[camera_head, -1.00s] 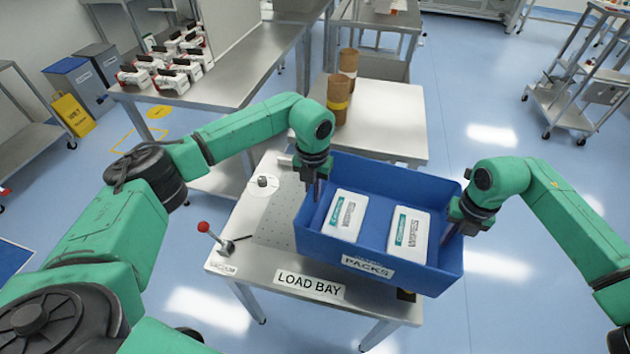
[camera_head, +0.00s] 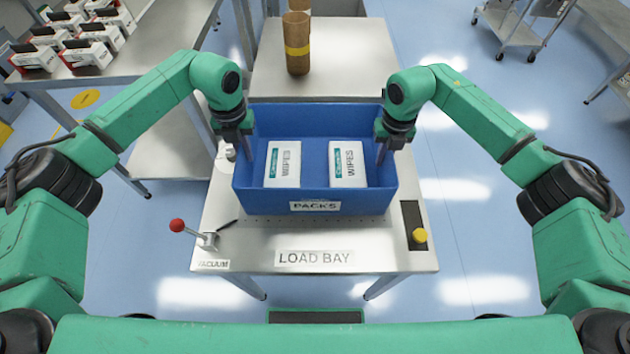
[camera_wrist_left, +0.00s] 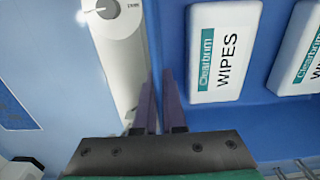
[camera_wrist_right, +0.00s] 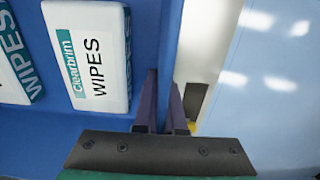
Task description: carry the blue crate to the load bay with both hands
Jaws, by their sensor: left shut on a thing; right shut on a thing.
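The blue crate (camera_head: 315,204) is over the steel load bay table (camera_head: 215,225), square to its front edge; whether it touches the top I cannot tell. Two white wipes packs, a left one (camera_head: 283,165) and a right one (camera_head: 347,165), lie inside it. My left gripper (camera_head: 246,152) is shut on the crate's left wall, which shows in the left wrist view (camera_wrist_left: 172,60). My right gripper (camera_head: 382,155) is shut on the crate's right wall, which shows in the right wrist view (camera_wrist_right: 171,50). The "LOAD BAY" label (camera_head: 314,258) shows in front of the crate.
A red-knobbed vacuum lever (camera_head: 178,226) stands at the table's front left. A yellow button (camera_head: 420,235) sits on a dark plate at the right. A table with brown rolls (camera_head: 297,45) stands behind. A bench with white-and-red boxes (camera_head: 90,50) is at the far left.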

